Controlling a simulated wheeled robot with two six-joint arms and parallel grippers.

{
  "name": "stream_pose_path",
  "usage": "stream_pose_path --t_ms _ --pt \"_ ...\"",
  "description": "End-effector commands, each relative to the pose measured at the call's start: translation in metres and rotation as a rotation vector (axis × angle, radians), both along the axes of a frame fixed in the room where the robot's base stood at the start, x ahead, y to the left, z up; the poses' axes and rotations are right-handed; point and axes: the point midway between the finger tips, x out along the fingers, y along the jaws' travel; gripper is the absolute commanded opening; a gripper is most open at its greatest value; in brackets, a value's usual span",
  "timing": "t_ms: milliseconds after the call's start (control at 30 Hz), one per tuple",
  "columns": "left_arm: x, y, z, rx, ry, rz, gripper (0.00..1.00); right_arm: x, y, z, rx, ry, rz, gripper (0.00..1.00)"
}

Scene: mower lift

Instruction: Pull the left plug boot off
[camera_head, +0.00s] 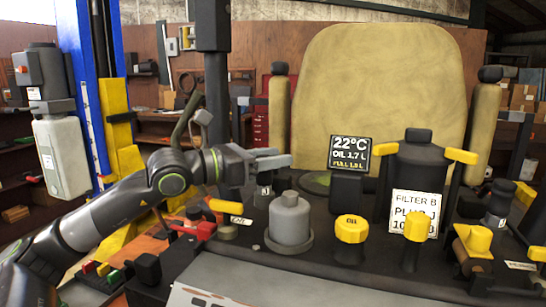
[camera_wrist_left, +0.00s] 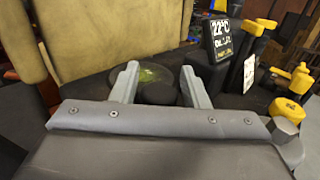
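The left plug boot looks to be the dark piece (camera_head: 264,193) with a small white tag on the left of the engine deck, just below my left gripper in the head view. My left gripper (camera_head: 284,158) points right above it, fingers apart. In the left wrist view my left gripper (camera_wrist_left: 160,69) is open, with a dark round top (camera_wrist_left: 158,94) showing between and below the fingers; I cannot tell whether they touch it. A similar tagged dark boot (camera_head: 497,203) stands at the far right of the deck. My right gripper is not in view.
A grey cylinder (camera_head: 290,222), a yellow oil cap (camera_head: 351,229) and a display reading 22°C (camera_head: 350,153) stand close by. The tan seat (camera_head: 378,95) rises behind. A yellow handle (camera_head: 230,207) and red levers (camera_head: 200,229) are to the left. The deck is crowded.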

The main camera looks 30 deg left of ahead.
Motion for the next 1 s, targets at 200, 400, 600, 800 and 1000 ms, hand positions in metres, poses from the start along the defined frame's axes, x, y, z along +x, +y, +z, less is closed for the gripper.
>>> stream_pose_path --t_ms 200,400,600,800,1000 --pt "0.0 0.0 0.0 0.0 0.0 0.0 0.12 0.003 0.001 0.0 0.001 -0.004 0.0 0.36" --pt "0.0 0.0 0.0 0.001 0.001 0.0 0.0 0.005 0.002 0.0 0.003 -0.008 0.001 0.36" --pt "0.001 0.0 0.002 -0.004 0.015 0.0 0.0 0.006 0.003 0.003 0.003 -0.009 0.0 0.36" --pt "0.004 0.001 0.01 -0.024 0.087 -0.001 0.0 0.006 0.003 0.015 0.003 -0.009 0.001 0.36" --pt "0.009 0.002 0.02 -0.058 0.23 -0.001 0.0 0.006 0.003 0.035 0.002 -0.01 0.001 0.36"
